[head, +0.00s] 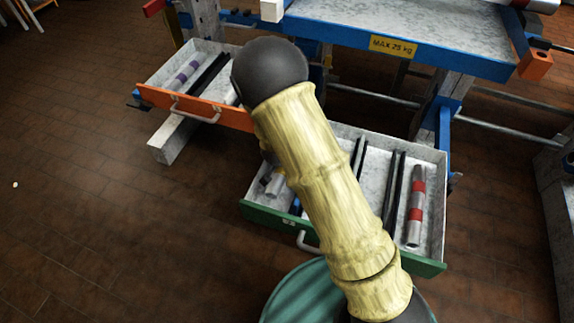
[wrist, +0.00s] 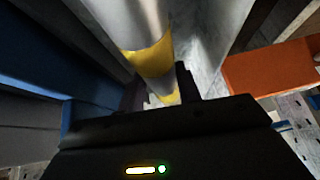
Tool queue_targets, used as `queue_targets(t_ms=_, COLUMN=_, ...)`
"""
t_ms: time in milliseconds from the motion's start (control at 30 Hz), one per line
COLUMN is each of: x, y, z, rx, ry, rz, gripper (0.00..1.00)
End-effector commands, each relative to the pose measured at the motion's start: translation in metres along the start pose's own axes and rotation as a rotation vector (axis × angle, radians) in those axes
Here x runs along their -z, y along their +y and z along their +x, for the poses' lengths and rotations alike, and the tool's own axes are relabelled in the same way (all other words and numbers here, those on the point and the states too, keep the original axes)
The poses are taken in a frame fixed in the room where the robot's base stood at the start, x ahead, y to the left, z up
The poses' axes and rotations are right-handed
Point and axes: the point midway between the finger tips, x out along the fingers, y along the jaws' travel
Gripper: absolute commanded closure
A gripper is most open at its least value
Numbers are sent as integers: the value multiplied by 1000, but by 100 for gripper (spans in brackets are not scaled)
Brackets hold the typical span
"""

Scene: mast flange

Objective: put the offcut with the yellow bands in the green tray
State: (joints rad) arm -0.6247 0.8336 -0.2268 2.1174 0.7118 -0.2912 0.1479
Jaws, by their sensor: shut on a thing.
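The offcut with the yellow bands (wrist: 153,60) shows in the wrist view as a pale grey tube with two yellow bands. My gripper (wrist: 162,90) is shut on it near a yellow band, with one dark finger on each side. The green tray (head: 430,266) is a pulled-out metal drawer with a green front, below the shelf in the head view. In the head view my arm covers the middle of this tray and hides my gripper and the held offcut.
An offcut with red bands (head: 416,205) lies in the right of the green tray, beside black dividers (head: 392,190). An orange-fronted drawer (head: 158,98) at upper left holds an offcut with purple bands (head: 185,74). A blue-edged shelf (head: 340,34) overhangs the back.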

Motion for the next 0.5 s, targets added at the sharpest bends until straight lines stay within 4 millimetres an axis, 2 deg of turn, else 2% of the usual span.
queue_targets(t_ms=33, x=-8, y=2, z=13, rx=-1, ry=-1, rz=1, gripper=100)
queue_targets(t_ms=133, x=-14, y=2, z=23, rx=-1, ry=0, rz=1, gripper=100)
queue_targets(t_ms=500, x=-15, y=2, z=24, rx=0, ry=0, rz=0, gripper=100)
